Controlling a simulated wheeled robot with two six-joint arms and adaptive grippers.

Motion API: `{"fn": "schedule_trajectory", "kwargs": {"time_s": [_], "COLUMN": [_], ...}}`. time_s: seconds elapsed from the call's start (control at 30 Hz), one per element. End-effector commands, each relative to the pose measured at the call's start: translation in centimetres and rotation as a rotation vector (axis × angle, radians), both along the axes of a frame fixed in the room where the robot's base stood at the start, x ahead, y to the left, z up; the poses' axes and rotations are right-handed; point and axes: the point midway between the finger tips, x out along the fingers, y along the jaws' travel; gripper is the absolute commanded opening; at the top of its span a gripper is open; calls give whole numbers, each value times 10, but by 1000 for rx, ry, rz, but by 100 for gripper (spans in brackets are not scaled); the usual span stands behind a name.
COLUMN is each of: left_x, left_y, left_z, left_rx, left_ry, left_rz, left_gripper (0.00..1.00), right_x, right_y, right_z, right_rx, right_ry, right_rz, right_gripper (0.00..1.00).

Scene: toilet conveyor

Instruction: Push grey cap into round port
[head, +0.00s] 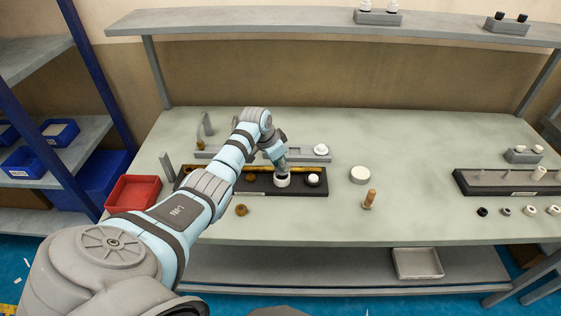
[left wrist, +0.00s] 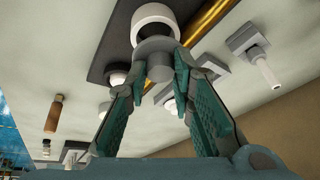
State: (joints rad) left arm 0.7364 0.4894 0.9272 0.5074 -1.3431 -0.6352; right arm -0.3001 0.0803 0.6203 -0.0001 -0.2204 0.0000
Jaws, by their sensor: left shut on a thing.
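The grey cap (left wrist: 153,47) is a flat disc with a short stem in the left wrist view. My left gripper (left wrist: 161,74) is shut on its stem, with a fingertip on each side. The round port is a thick white ring (left wrist: 155,17) with a dark opening, just beyond the cap. It also shows in the head view (head: 282,182) on a dark base (head: 255,186), directly under my left gripper (head: 281,168). The disc overlaps the near edge of the ring; I cannot tell whether they touch. My right gripper is not in view.
A brass rod (head: 240,169) runs along the base behind the ring. A white-topped knob (head: 314,180) stands close right of it. A white disc (head: 360,174) and a wooden-handled tool (head: 369,199) are farther right. A red bin (head: 133,193) sits left. The table's middle right is clear.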

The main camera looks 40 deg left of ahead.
Motion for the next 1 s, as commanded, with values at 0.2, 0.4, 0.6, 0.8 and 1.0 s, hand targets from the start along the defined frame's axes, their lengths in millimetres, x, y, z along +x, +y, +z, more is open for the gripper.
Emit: {"fn": "schedule_trajectory", "kwargs": {"time_s": [0.2, 0.4, 0.6, 0.8, 1.0], "left_x": [0, -2, -2, -2, -1], "left_y": [0, 0, 0, 0, 0], "left_z": [0, 1, 0, 0, 1], "left_rx": [0, -1, 0, 0, -5], "left_ry": [0, 1, 0, 0, 1], "left_rz": [0, 1, 0, 0, -1], "left_gripper": [0, 0, 0, 0, 0], "right_x": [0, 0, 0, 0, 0], "right_y": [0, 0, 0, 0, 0], "right_z": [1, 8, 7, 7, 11], "right_rx": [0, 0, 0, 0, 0], "right_ry": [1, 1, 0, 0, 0], "right_rz": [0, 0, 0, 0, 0], "right_gripper": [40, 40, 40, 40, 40]}}
